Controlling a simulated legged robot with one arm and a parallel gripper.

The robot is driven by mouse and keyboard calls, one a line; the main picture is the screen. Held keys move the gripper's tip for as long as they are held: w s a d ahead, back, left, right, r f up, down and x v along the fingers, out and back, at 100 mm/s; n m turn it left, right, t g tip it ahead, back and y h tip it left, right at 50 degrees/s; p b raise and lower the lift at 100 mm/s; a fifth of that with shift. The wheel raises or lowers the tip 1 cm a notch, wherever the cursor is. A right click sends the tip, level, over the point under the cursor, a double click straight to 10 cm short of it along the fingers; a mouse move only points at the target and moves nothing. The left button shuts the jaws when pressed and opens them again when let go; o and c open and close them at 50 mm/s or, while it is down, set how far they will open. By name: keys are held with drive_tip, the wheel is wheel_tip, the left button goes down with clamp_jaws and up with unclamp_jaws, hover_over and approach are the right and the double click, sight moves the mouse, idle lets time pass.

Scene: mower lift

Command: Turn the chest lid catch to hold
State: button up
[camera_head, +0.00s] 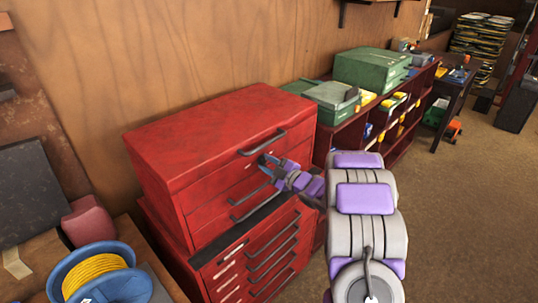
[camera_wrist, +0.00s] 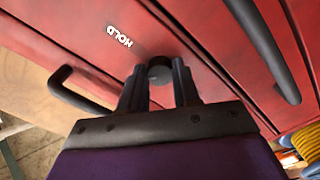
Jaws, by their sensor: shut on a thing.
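The red tool chest (camera_head: 165,158) stands against the wooden wall, its lid down. My gripper (camera_head: 266,163) is at the upper front of the chest, just below the lid's black handle (camera_head: 262,142). In the wrist view the fingers of my gripper (camera_wrist: 158,82) are shut on a dark round catch (camera_wrist: 159,69) on the red front.
Drawer handles (camera_head: 250,205) stick out below my gripper, and a handle (camera_wrist: 265,50) is close by in the wrist view. A blue reel with yellow cord (camera_head: 97,272) is at the lower left. A shelf with green boxes (camera_head: 370,70) stands to the right. Brown floor (camera_head: 460,200) is clear.

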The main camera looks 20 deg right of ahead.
drive_tip(key=m+p, duration=0.5)
drive_tip(key=p, duration=0.1)
drive_tip(key=shift+a+r+m+p, duration=0.1)
drive_tip(key=shift+m+p, duration=0.2)
drive_tip(key=m+p, duration=0.4)
drive_tip(key=shift+m+p, duration=0.3)
drive_tip(key=shift+m, duration=0.1)
drive_tip(key=o, duration=1)
drive_tip(key=shift+w, duration=0.1)
drive_tip(key=shift+o, duration=0.3)
drive_tip(key=b+v, duration=0.1)
drive_tip(key=v, duration=1.6)
drive_tip(key=shift+s+d, duration=0.2)
drive_tip(key=shift+d, duration=0.05)
